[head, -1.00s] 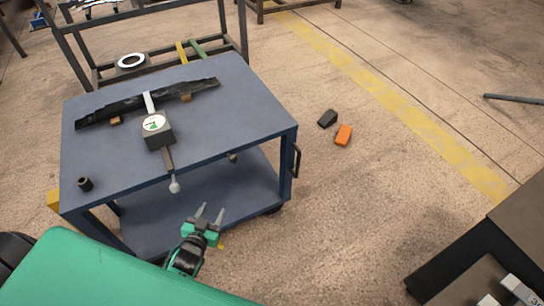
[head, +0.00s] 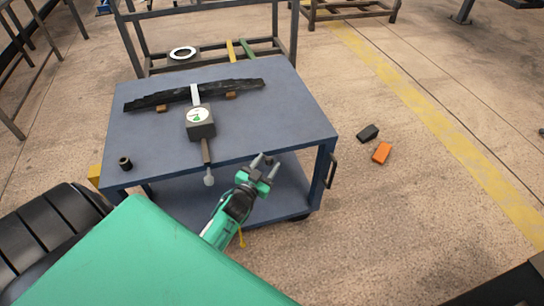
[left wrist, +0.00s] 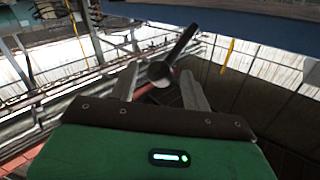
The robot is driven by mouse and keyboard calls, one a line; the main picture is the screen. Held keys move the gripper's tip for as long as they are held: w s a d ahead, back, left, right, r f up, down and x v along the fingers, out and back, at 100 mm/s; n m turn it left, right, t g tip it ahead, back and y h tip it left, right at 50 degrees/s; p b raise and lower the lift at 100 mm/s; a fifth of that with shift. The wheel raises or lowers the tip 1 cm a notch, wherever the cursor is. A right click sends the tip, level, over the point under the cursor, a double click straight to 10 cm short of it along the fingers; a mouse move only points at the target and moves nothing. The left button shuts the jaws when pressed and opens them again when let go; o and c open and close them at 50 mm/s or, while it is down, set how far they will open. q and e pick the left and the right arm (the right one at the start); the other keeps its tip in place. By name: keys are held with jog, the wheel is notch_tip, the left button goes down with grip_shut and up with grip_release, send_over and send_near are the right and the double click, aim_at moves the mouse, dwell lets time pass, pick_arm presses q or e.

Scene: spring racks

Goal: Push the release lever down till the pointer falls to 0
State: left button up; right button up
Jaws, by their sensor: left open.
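The gauge box (head: 201,130) with a white and green dial (head: 197,115) sits on the blue table (head: 270,118). The dial is too small for me to read its pointer. The release lever (head: 206,152) reaches from the box past the table's front edge and ends in a pale ball knob (head: 209,181). My left gripper (head: 266,163) is open and empty, right of the knob in the head view, near the front edge. In the left wrist view the knob (left wrist: 160,74) and dark lever (left wrist: 181,45) appear between the two fingers; contact cannot be told. My right gripper is out of view.
A dark leaf spring (head: 160,98) lies across the table on wooden blocks. A small black cup (head: 125,163) stands at the table's left. Black (head: 368,132) and orange (head: 381,153) blocks lie on the floor to the right. The front right tabletop is clear.

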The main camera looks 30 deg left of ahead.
aim_at(268, 162)
pick_arm(q)
jog(key=shift+w+a, duration=0.15)
jog(key=shift+w, duration=1.75)
